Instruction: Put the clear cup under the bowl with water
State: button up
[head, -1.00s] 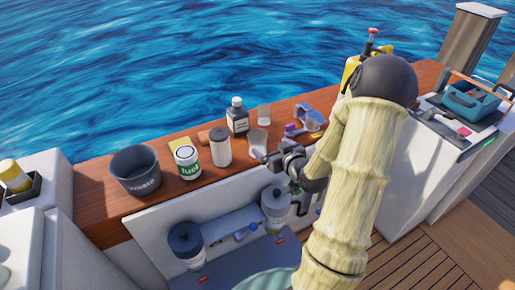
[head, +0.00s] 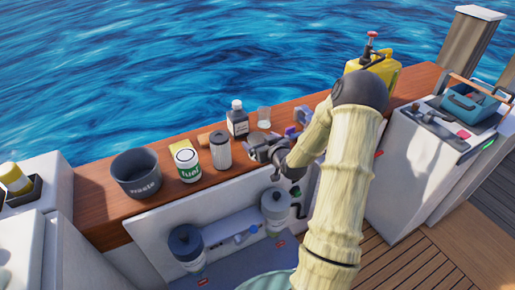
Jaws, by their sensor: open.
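My gripper (head: 255,144) is open above the wooden ledge, at the spot where a clear cup stood. That cup is now mostly hidden by the gripper, and I cannot tell whether it sits between the fingers. Another clear cup (head: 264,117) stands upright farther back beside the dark bottle. Two dark-topped filter units with pale lower bowls are in the open hatch: a left one (head: 187,248) and a right one (head: 275,211). I cannot tell which bowl holds water.
A yellow can (head: 383,68) stands behind my arm. Open water lies beyond the ledge.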

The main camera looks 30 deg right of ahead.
aim_at(253, 135)
jog(key=shift+x, duration=1.55)
jog(key=shift+s, duration=0.1)
jog(key=c, duration=1.2)
jog(key=shift+o, duration=0.2)
notch_tip(253, 135, up, 10)
jog(key=shift+p, duration=0.45)
